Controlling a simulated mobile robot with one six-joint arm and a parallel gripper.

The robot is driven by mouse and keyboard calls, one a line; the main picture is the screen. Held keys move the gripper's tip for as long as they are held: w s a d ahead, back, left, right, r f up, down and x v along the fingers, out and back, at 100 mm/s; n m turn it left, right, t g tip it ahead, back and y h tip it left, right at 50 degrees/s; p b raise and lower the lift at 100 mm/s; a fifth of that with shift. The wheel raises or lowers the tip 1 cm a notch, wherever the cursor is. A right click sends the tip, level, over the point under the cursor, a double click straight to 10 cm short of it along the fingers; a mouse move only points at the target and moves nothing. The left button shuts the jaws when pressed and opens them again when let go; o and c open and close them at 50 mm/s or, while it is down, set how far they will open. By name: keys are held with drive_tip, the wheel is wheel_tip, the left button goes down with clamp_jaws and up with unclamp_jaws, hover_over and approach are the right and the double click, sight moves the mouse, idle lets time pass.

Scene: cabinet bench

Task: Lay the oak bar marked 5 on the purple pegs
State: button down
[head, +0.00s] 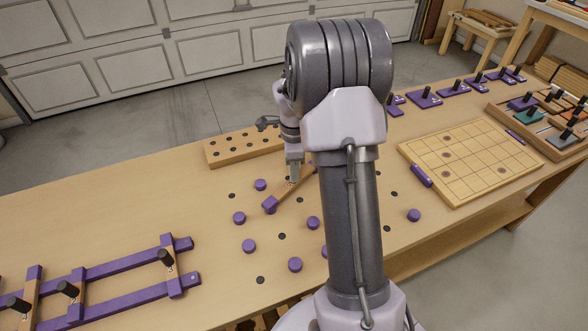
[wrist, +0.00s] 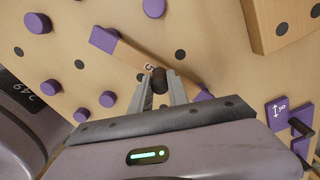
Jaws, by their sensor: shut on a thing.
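The oak bar marked 5 (wrist: 140,58) has purple ends and a black knob (wrist: 160,78). My gripper (wrist: 158,88) is shut on that knob in the wrist view. In the head view the bar (head: 285,194) slants under my gripper (head: 293,172), its near purple end at the lower left; my arm hides its far end. Several round purple pegs stand around it, such as one peg (head: 260,184) to its left and another peg (head: 313,222) to its right. They also show in the wrist view (wrist: 108,99). I cannot tell whether the bar touches any peg or the bench.
A drilled wooden block (head: 238,148) lies behind the bar. A purple frame with black knobs (head: 120,262) is at the left. A gridded board (head: 470,165) and a tray of knobbed pieces (head: 545,145) are at the right. The bench's left rear (head: 110,205) is clear.

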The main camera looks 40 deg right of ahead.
drive_tip(key=shift+f, duration=0.15)
idle(0.4)
drive_tip(key=c, duration=0.8)
unclamp_jaws()
wheel_tip(320, 180, up, 8)
drive_tip(key=p, duration=0.5)
drive_tip(key=shift+p, duration=0.35)
